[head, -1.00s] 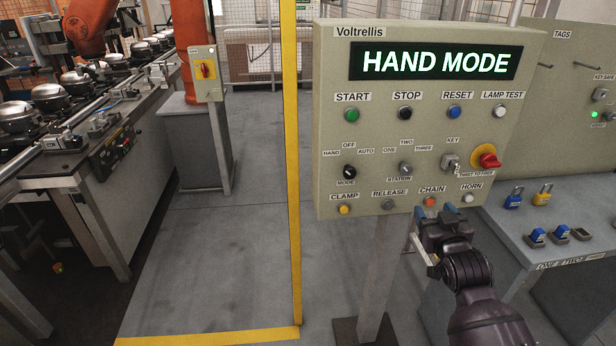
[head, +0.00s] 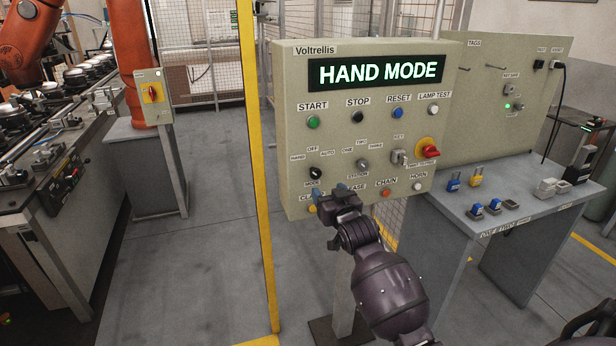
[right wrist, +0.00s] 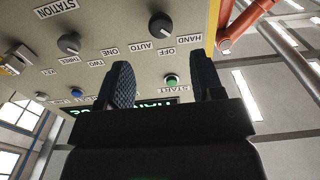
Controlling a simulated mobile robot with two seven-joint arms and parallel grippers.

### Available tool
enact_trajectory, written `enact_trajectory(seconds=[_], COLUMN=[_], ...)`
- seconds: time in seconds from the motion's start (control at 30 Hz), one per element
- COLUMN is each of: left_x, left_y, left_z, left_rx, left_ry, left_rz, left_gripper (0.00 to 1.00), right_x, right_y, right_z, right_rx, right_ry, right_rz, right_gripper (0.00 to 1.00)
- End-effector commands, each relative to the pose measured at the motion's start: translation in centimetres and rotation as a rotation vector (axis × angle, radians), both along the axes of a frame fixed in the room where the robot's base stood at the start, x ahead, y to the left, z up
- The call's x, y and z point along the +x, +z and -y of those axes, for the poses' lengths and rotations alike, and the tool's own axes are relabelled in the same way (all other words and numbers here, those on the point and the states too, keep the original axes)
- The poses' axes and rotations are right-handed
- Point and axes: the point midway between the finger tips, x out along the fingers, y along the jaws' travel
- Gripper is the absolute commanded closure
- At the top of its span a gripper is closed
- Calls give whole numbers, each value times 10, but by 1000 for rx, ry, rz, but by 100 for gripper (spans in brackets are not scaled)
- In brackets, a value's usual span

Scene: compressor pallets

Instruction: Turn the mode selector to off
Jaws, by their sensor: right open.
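The mode selector (head: 316,173) is a black knob on the beige Voltrellis panel (head: 300,225), with HAND, OFF and AUTO labels around it. In the right wrist view the same knob (right wrist: 161,22) appears upside down, beyond the fingertips. The display (head: 378,72) reads HAND MODE. My right gripper (head: 328,190) is just below the selector in the head view, apart from it as far as I can see. In the right wrist view its two blue-grey fingers (right wrist: 162,80) stand apart with nothing between them. My left gripper is not in view.
My gripper partly covers the lower row, near the clamp button (head: 312,209). A yellow post (head: 257,150) stands left of the panel; a bench with padlocks (head: 540,206) stands right.

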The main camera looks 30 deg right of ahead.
Motion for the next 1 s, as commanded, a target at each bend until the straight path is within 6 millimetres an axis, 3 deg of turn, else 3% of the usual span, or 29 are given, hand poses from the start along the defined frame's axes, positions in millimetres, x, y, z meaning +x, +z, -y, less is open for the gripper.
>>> enact_trajectory(seconds=[0.6, 1.0], left_x=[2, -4], left_y=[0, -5], left_z=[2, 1], left_rx=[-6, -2], left_ry=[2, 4], left_rz=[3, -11], left_gripper=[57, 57], right_x=[84, 98], right_y=[1, 0], right_z=[19, 23], right_rx=[-1, -1], right_ry=[1, 0], right_rz=[0, 0], right_gripper=[39, 39])
